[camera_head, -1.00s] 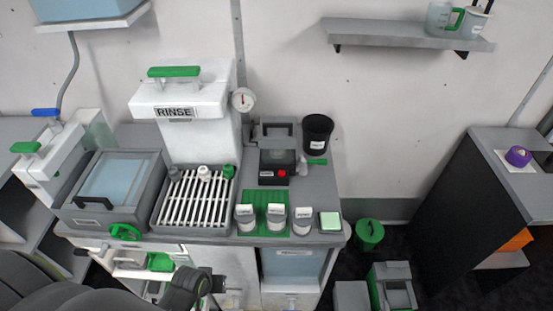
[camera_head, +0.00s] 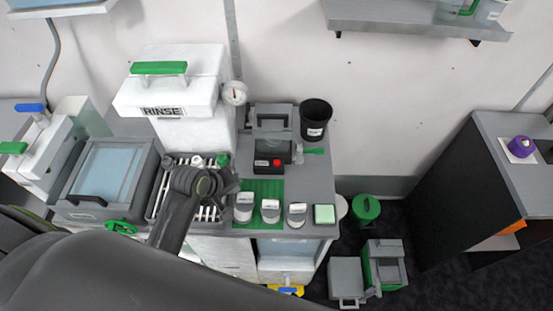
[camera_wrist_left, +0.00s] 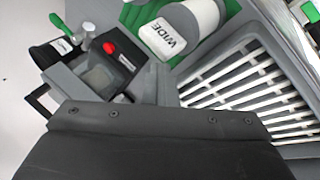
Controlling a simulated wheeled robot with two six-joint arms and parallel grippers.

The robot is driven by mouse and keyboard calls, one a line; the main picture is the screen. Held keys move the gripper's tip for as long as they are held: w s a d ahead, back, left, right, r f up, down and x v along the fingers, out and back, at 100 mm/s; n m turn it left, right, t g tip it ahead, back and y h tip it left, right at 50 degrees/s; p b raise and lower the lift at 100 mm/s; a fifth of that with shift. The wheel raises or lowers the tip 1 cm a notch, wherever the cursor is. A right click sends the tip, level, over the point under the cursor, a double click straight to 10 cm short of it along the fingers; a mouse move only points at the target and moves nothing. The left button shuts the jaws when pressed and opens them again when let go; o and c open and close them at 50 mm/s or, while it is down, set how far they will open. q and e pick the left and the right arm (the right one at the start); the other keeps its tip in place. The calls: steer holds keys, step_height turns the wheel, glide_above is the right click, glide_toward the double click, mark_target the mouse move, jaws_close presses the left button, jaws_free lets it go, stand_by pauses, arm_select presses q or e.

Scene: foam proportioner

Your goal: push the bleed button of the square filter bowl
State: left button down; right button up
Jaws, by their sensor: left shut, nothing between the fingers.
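A small dark box (camera_head: 272,158) with a red button (camera_head: 277,162) stands on the counter behind the labelled cups. It is the only red button I see; I cannot tell for sure that it is the square filter bowl's bleed button. In the left wrist view the red button (camera_wrist_left: 109,47) shows at upper left on the dark box (camera_wrist_left: 122,64). My left gripper (camera_head: 205,183) is above the slatted rack, left of the box and apart from it. Its dark shut jaws (camera_wrist_left: 160,125) fill the bottom of the wrist view, empty. My right gripper is out of view.
A slatted rack (camera_head: 160,205), a lidded tub (camera_head: 105,175) and a white RINSE tank (camera_head: 185,95) stand left. A black cup (camera_head: 315,120) stands behind right.

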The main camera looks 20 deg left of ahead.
arm_select(q)
steer(key=w+d+n+h, duration=0.1)
steer(key=w+d+n, duration=0.15)
steer(key=w, duration=0.25)
steer(key=w+d+n+h, duration=0.1)
steer(key=w+n, duration=0.2)
steer(key=w, duration=0.3)
step_height(320, 180, up, 4)
steer(key=n+t+h, duration=0.1)
steer(key=n, duration=0.4)
glide_above(274, 163)
steer(key=shift+s+f+m, duration=0.1)
steer(key=shift+f+m, duration=0.1)
steer(key=shift+m, duration=0.05)
step_height(274, 163, down, 7)
steer(key=b, duration=0.6)
steer(key=shift+r, duration=0.2)
steer(key=shift+f+b, duration=0.5)
steer(key=shift+f, duration=0.65)
